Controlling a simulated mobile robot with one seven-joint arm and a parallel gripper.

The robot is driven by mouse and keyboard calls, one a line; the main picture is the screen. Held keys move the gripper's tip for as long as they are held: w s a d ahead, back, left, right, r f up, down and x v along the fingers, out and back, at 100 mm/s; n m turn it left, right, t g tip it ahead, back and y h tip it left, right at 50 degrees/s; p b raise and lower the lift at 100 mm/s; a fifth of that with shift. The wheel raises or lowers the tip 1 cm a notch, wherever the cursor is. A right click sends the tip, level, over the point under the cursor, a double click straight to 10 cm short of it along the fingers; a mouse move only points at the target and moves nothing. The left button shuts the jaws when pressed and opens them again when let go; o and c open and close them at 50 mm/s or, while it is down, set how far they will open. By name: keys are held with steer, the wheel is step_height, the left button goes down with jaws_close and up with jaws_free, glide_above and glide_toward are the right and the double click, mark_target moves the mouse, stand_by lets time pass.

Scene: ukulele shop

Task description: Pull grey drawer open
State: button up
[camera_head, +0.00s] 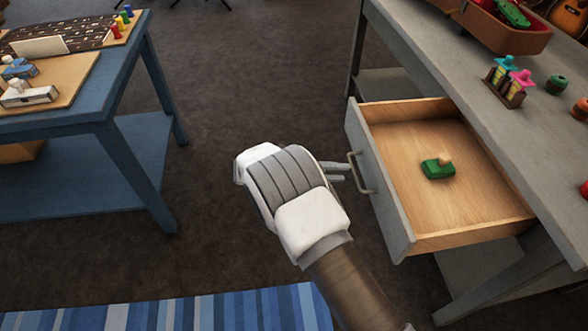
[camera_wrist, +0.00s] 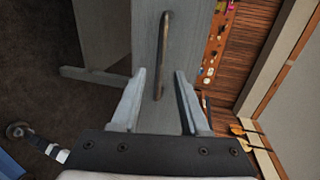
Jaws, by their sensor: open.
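The grey drawer (camera_head: 380,187) stands pulled well out of the grey table on the right in the head view. Its wooden inside shows, with a small green object (camera_head: 438,168) lying in it. A metal handle (camera_head: 360,173) is on its front, and it also shows in the wrist view (camera_wrist: 164,50). My gripper (camera_head: 338,171) is at the handle, to the left of the drawer front. In the wrist view its two fingers (camera_wrist: 157,97) are apart, with the lower end of the handle between them. I cannot tell whether either finger touches the handle.
The grey table (camera_head: 455,75) carries pink and teal pieces on a small rack (camera_head: 508,82) and a red-brown case (camera_head: 505,28). A blue table (camera_head: 75,110) stands at the left. Dark floor (camera_head: 245,85) lies open between them, with a blue striped rug (camera_head: 190,312) in front.

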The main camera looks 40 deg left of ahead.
steer(key=v, duration=1.2)
steer(key=shift+s, duration=0.2)
steer(key=shift+w, duration=0.1)
steer(key=w+d+r+m+g, duration=0.3)
steer(key=w+d+r+m, duration=0.2)
steer(key=w+r, duration=0.2)
steer(key=w+d+r+m+g+y, duration=0.2)
steer(key=w+d+r+m+g, duration=0.15)
steer(key=d+r+m, duration=0.6)
steer(key=w+d+r+m+g+y, duration=0.1)
steer(key=w+d+r+m+g, duration=0.35)
steer(key=d, duration=0.85)
steer(key=s+d+r+m+t+y, duration=0.2)
steer(key=s+d+r+m+y, duration=0.1)
steer(key=s+d+m, duration=0.9)
steer(key=s+d+r+m+t+y, duration=0.35)
steer(key=s+d+m, duration=0.35)
steer(key=d+m, duration=0.6)
step_height(320, 180, up, 16)
steer(key=a+m+g+p, duration=0.1)
steer(key=a+m+p, duration=0.1)
steer(key=p, duration=1.4)
steer(key=shift+p, duration=0.35)
